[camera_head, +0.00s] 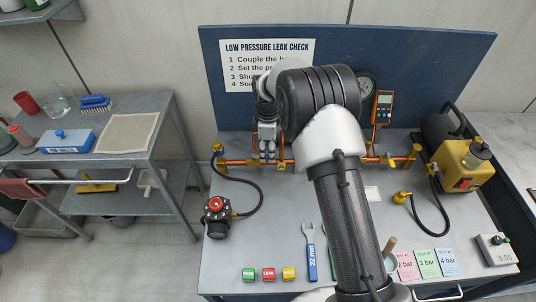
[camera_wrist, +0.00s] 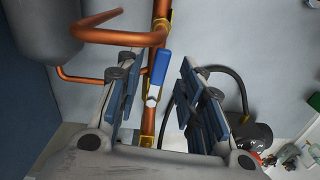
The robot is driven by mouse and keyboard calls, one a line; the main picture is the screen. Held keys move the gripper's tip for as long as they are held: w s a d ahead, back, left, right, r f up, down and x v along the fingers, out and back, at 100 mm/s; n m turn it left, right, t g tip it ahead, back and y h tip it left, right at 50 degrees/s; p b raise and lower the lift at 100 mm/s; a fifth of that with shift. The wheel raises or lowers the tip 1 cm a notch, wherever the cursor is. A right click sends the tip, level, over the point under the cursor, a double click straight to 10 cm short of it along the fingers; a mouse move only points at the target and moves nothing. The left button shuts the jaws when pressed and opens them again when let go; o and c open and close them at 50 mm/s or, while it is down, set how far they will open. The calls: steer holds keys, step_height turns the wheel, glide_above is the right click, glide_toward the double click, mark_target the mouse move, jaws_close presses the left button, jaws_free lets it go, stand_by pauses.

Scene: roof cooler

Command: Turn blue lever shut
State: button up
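The blue lever (camera_wrist: 160,68) shows in the wrist view between the fingers of my gripper (camera_wrist: 157,80). It lies roughly along the copper pipe (camera_wrist: 149,120), slightly slanted, with a bright metal nut at its lower end. My gripper is open, one finger on each side of the lever, with a visible gap to both. How far the fingertips are above the lever is hard to tell. In the head view my gripper (camera_head: 267,150) points down at the copper pipe (camera_head: 238,162) on the bench, and I cannot make out the lever there.
A curved copper pipe (camera_wrist: 120,38) and a grey rounded body (camera_wrist: 45,30) are close to the left finger. A black hose (camera_wrist: 238,85) curves right of the fingers. On the bench are a wrench (camera_head: 310,253), a yellow pump (camera_head: 463,165) and a black device with a red knob (camera_head: 216,217).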

steer(key=shift+f, duration=0.6)
steer(key=shift+c, duration=0.5)
jaws_close()
